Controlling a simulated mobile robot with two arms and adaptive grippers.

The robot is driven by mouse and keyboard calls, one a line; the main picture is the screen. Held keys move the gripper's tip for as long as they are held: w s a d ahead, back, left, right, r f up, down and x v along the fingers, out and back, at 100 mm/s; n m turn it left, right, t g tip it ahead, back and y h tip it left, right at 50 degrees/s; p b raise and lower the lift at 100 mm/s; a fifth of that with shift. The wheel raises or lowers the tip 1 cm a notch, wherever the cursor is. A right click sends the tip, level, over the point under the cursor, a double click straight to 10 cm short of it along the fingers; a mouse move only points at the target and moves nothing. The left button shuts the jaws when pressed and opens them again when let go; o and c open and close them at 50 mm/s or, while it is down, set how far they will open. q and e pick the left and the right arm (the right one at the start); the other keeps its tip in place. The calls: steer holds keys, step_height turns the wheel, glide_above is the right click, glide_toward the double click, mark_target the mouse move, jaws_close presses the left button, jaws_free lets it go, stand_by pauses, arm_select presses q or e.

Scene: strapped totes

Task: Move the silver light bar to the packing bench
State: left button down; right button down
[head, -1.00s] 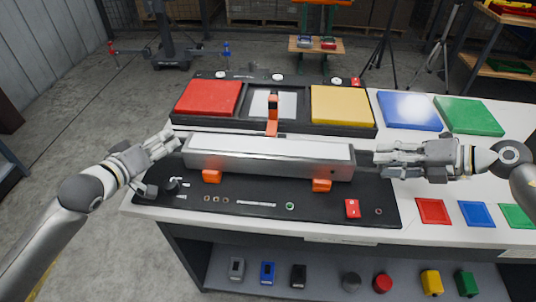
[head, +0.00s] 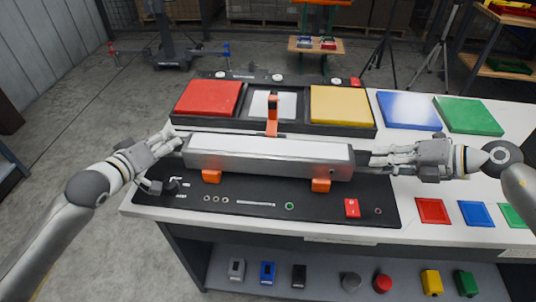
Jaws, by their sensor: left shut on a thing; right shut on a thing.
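The silver light bar (head: 268,158) is a long box lying across the black panel on the bench, above two orange blocks (head: 211,176) near its ends. I cannot tell whether it touches the blocks. My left gripper (head: 178,141) is shut on the bar's left end. My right gripper (head: 368,160) is shut at the bar's right end. An orange upright clamp (head: 272,115) stands just behind the bar's middle. The white-topped bench (head: 415,180) holds the panel. Which surface is the packing bench is not clear from this view.
Red (head: 208,98) and yellow (head: 343,104) square pads lie behind the bar. Blue (head: 408,110) and green (head: 468,115) pads lie to the right. Small coloured trays (head: 433,211) sit at front right. A lower shelf (head: 325,280) holds small items. Concrete floor (head: 80,125) is open at left.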

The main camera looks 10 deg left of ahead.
arm_select(q)
steer(key=shift+a+f, duration=0.15)
steer(key=shift+f, duration=0.15)
